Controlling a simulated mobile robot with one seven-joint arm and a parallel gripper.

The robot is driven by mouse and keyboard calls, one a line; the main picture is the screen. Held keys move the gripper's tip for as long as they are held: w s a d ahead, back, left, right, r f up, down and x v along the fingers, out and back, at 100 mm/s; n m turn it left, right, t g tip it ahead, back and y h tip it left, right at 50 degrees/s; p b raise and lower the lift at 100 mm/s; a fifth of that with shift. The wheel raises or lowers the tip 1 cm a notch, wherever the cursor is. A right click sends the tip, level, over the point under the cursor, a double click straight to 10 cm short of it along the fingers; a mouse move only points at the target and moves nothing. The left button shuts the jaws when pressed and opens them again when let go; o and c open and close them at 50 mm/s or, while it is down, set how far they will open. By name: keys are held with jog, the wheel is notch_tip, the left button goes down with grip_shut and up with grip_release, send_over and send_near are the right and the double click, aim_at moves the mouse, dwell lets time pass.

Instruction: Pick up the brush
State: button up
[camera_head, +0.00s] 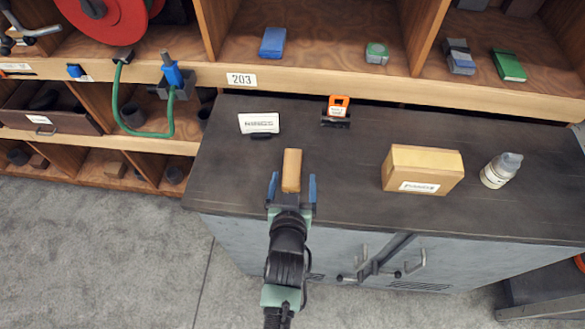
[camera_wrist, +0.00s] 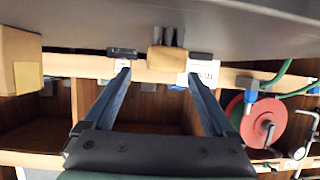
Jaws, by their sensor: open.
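The brush shows a tan wooden handle (camera_head: 291,168) in the head view, over the dark cabinet top near its front edge. In the wrist view I see its tan body (camera_wrist: 167,59) with dark prong-like parts beside it, probably its bristles. My gripper (camera_head: 292,187) is open, with its blue fingers spread to the left and right of the handle's near end. In the wrist view the fingers (camera_wrist: 160,77) are wide apart and the brush shows beyond their tips, with no visible contact. The near end of the brush is partly hidden by my gripper.
Wooden shelves (camera_head: 330,75) rise behind. Between the brush and the cardboard box the top is clear.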

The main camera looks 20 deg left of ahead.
aim_at(292, 168)
jog(key=shift+w+a, duration=0.2)
jog(key=shift+w, duration=0.2)
jog(key=shift+a+p+x, duration=0.2)
jog(key=shift+p+x, duration=0.45)
jog(key=shift+x, duration=1.55)
grip_shut()
